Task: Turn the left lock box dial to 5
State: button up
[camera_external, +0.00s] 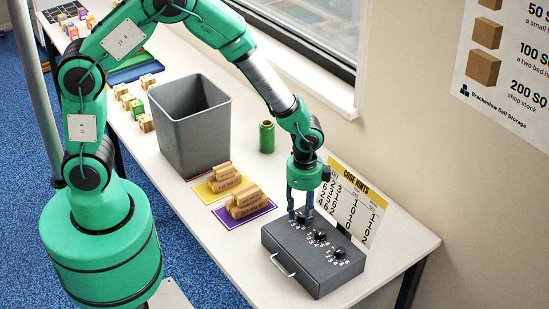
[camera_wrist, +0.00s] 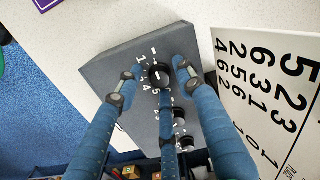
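The dark grey lock box (camera_external: 322,262) lies on the table's near right part, with three black dials in a row on its top. My gripper (camera_external: 300,216) points down at the left dial. In the wrist view, my blue fingers (camera_wrist: 156,82) are spread around the left dial (camera_wrist: 159,74), with visible gaps at the left and right fingertips. A third finger lies just below the dial and may touch it; I cannot tell. White numerals ring the dial; its setting is not clear. The middle dial (camera_external: 319,236) and right dial (camera_external: 339,253) are free of the gripper.
A code hints board (camera_external: 358,200) stands close behind the box. A silver handle (camera_external: 283,265) sticks out of its front. A grey bin (camera_external: 190,125), a green cylinder (camera_external: 267,137) and wooden blocks on yellow and purple mats (camera_external: 245,212) stand to the left.

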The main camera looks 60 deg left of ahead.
grip_shut()
